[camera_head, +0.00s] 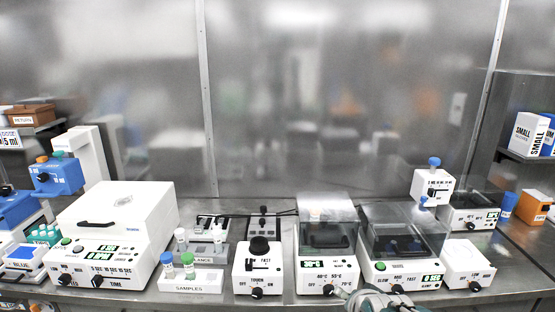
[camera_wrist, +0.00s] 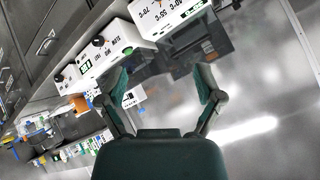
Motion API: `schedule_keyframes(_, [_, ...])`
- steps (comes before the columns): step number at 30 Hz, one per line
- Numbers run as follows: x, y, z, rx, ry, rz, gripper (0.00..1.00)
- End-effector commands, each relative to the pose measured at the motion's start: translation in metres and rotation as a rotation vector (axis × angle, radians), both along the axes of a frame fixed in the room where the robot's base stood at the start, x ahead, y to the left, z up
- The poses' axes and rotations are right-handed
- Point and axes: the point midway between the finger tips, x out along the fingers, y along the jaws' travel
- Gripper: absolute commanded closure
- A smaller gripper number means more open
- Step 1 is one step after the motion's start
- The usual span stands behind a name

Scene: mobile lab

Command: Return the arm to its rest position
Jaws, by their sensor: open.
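My gripper (camera_wrist: 163,92) shows in the wrist view with its two green-padded fingers spread apart and nothing between them. Beyond the fingers are bench machines, seen tilted, and the steel bench surface. In the head view, part of my arm (camera_head: 385,301) shows at the bottom edge, right of centre, in front of the heater with the clear lid (camera_head: 327,235) and the shaker (camera_head: 402,245). The fingertips cannot be made out there.
A centrifuge (camera_head: 120,220) stands at left. A samples rack (camera_head: 190,285) holds capped tubes beside the vortex mixer (camera_head: 259,268). A small white device (camera_head: 468,262) and an orange box (camera_head: 532,205) stand at right. The steel bench (camera_head: 215,297) has a narrow bare front strip.

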Motion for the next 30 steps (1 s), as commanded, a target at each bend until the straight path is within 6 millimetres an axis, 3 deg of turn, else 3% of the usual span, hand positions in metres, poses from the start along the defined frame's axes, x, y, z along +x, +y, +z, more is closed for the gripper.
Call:
schedule_keyframes(6, [-0.068, 0.000, 0.035, -0.181, 0.141, 0.188, 0.15])
schedule_keyframes(12, [-0.135, 0.001, 0.054, -0.312, 0.267, 0.371, 0.15])
schedule_keyframes(15, [-0.157, 0.001, 0.057, -0.349, 0.310, 0.434, 0.15])
schedule_keyframes(19, [-0.169, 0.001, 0.058, -0.367, 0.336, 0.470, 0.15])
schedule_keyframes(30, [-0.170, 0.001, 0.058, -0.368, 0.338, 0.471, 0.15])
